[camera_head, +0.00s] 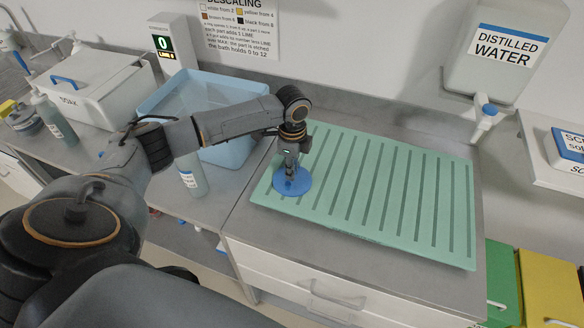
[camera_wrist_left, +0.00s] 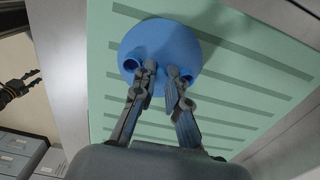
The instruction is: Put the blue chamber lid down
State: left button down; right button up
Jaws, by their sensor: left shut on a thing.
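The blue chamber lid (camera_head: 296,187) is a round disc over the front left part of the green ribbed drain mat (camera_head: 400,208). My left gripper (camera_head: 291,168) points down and is shut on the lid's middle. In the left wrist view the lid (camera_wrist_left: 158,40) shows two short round ports, with the fingertips of my left gripper (camera_wrist_left: 162,75) between them. The lid lies flat at or just above the mat; I cannot tell whether it touches. My right gripper (camera_wrist_left: 30,82) shows small at the left edge of the wrist view, its fingers apart.
A blue open basin (camera_head: 220,90) and a bottle (camera_head: 190,175) stand left of the mat. A white soak box (camera_head: 100,85) is further left. The distilled water tank (camera_head: 505,45) with its tap (camera_head: 486,115) hangs behind on the right. Most of the mat is clear.

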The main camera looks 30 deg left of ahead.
pick_arm(q)
jog(key=shift+f, duration=0.1)
jog(key=c, duration=1.4)
grip_release()
jog(key=shift+o, duration=0.2)
notch_tip(320, 180, up, 12)
jog(key=b, duration=0.2)
jog(key=shift+r, duration=0.2)
jog(key=shift+f, duration=0.1)
